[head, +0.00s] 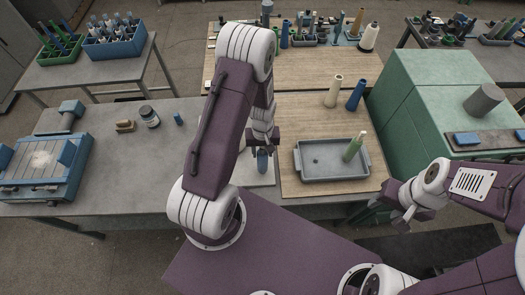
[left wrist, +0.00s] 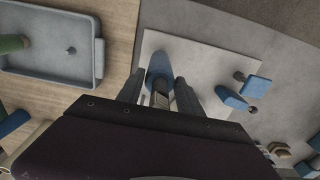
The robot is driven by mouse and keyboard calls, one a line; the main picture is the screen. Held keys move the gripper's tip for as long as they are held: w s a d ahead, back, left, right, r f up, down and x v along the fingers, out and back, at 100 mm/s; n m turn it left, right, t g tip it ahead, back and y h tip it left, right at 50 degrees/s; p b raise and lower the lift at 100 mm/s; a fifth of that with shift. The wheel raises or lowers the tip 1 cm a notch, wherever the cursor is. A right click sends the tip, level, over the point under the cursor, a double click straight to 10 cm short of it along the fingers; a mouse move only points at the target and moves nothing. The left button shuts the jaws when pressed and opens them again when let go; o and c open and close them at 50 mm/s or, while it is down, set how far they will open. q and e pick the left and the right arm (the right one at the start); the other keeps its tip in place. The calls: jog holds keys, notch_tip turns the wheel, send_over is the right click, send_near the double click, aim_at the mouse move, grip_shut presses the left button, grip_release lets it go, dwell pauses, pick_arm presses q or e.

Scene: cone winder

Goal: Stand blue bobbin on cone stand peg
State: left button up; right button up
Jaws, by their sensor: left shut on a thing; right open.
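The blue bobbin (head: 262,161) is upright between the fingers of my left gripper (head: 263,142), over a pale flat plate (head: 258,181). In the left wrist view, the bobbin (left wrist: 158,64) sits between the two fingers (left wrist: 162,98), with the pale plate (left wrist: 205,62) beyond it. The plate may be the base of the cone stand; no peg shows clearly, and the bobbin's lower end is hard to make out. I cannot tell whether the bobbin touches the plate. My right gripper (head: 403,208) is open and empty, beyond the wooden mat's right edge.
A grey tray (head: 315,173) with a pale green cone (head: 353,147) lies to the right. A cream cone (head: 333,91) and a blue cone (head: 356,95) stand behind it. A jar (head: 149,116), small blue piece (head: 178,118) and blue vise (head: 42,168) are on the left.

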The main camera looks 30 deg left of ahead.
pick_arm(q)
jog(key=shift+f+b, duration=0.6)
jog(key=shift+f, duration=0.25)
dwell(0.6)
dwell(0.7)
jog(key=o, duration=1.3)
jog(key=shift+c, duration=0.2)
jog(key=o, duration=0.6)
jog(key=shift+o, duration=0.2)
jog(key=shift+r, duration=0.1)
notch_tip(320, 180, up, 8)
jog(key=p, duration=0.6)
jog(key=shift+p, duration=0.4)
